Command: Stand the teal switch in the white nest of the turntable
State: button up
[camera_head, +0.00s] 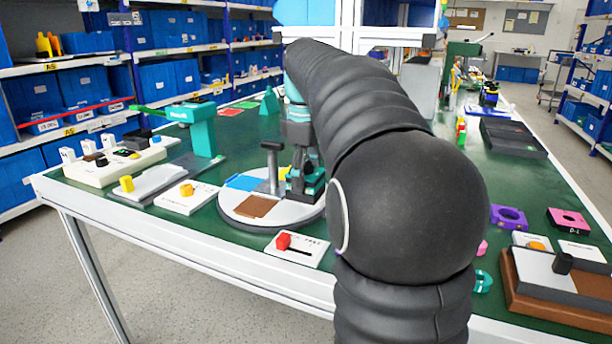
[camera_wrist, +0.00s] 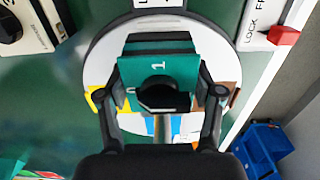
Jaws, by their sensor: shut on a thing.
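The teal switch (camera_wrist: 160,66) fills the middle of the wrist view, marked "1", with a black knob facing the camera. My gripper (camera_wrist: 162,94) is shut on the teal switch, one finger at each side. In the head view my gripper (camera_head: 306,176) is over the right part of the turntable, partly behind my arm. The white round turntable (camera_head: 240,216) carries blue, brown and yellow patches and a grey T-shaped post. The switch covers part of the turntable (camera_wrist: 100,55) in the wrist view. I cannot make out the white nest or whether the switch touches the turntable.
A white plate with a red slider (camera_head: 283,241), lettered LOCK, lies at the turntable's front. A plate with a yellow knob (camera_head: 187,190) and a teal stand (camera_head: 203,130) are to the left. A purple block (camera_head: 508,217) and a brown box (camera_head: 560,300) are right.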

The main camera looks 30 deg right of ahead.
jog(key=o, duration=1.1)
notch_tip(320, 180, up, 12)
